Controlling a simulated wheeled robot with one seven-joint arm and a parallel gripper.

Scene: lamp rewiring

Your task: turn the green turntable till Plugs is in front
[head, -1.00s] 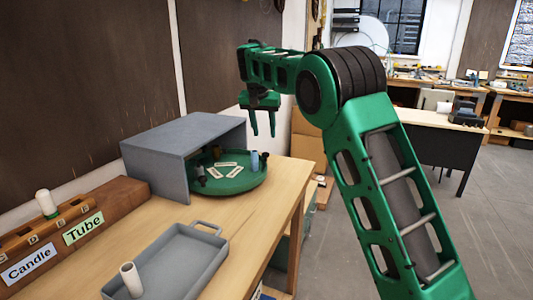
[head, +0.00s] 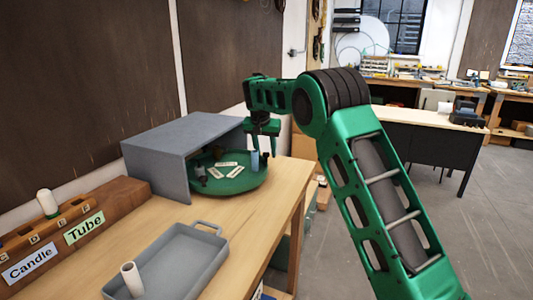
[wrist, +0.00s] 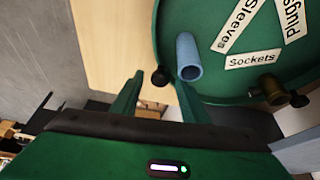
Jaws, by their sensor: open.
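The green turntable (head: 238,188) sits on the bench, its rear part under a grey open-fronted cover. In the wrist view, its disc (wrist: 240,90) carries white labels: Plugs (wrist: 293,20), Sleeves (wrist: 238,22) and Sockets (wrist: 253,59). Plugs is cut by the frame edge; the labels are too small to read in the head view. A blue tube (wrist: 188,57) stands near the rim, also in the head view (head: 255,162). My gripper (head: 263,151) is open and empty above the turntable's right edge. In the wrist view, its fingers (wrist: 160,92) are near the rim and blue tube; contact cannot be told.
The grey cover (head: 160,155) encloses the turntable's back and left. A black knob (wrist: 161,77) and a brass piece (wrist: 272,90) are by the rim. A grey tray (head: 185,258) with a white tube and a wooden rack (head: 75,222) stand nearer. Bench is clear right of the tray.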

